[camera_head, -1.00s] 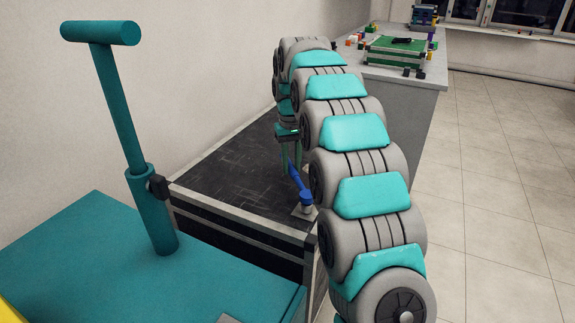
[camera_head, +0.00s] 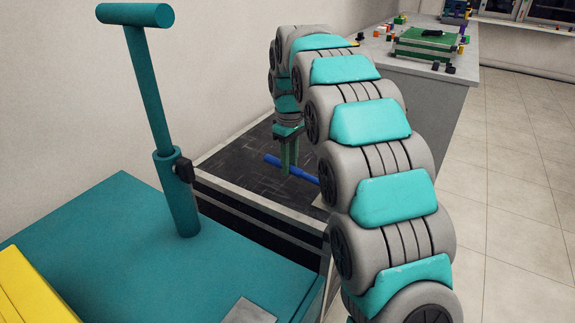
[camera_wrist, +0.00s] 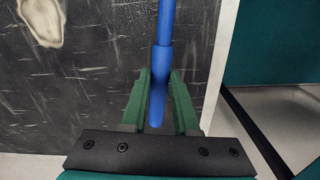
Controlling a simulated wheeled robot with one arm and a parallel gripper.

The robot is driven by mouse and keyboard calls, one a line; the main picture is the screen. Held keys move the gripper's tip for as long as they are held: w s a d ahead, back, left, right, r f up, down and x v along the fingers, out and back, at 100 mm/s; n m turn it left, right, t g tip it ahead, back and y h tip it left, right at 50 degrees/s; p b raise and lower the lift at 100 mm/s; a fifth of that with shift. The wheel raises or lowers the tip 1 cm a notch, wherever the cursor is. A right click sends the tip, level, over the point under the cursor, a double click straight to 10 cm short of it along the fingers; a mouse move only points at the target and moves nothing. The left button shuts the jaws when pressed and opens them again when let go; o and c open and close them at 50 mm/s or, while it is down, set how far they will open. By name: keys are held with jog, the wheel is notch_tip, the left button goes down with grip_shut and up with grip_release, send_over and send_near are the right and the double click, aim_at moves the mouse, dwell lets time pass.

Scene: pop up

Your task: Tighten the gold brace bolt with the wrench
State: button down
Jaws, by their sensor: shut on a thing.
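The blue wrench (camera_head: 304,174) is held above or at the dark tabletop, slanting from upper left to lower right in the head view. My gripper (camera_head: 289,170) points down with its green fingers around the handle. In the wrist view my gripper (camera_wrist: 159,85) is shut on the blue handle (camera_wrist: 164,60), which runs up out of the picture between the fingers. The wrench's right end is hidden behind my arm in the head view. I see no gold bolt in either view.
The dark-topped table (camera_head: 235,172) has a pale metal edge. A teal block (camera_head: 110,240) with a teal T-handled post (camera_head: 150,90) stands in front, a yellow piece (camera_head: 30,290) at its left. A grey counter (camera_head: 425,95) bearing a green box (camera_head: 428,45) is behind. The floor at right is clear.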

jog(key=shift+w+d+m, duration=0.3)
jog(key=shift+w+m, duration=0.05)
jog(key=shift+m, duration=0.05)
jog(key=shift+r+p, duration=1.2)
jog(key=shift+r, duration=1.45)
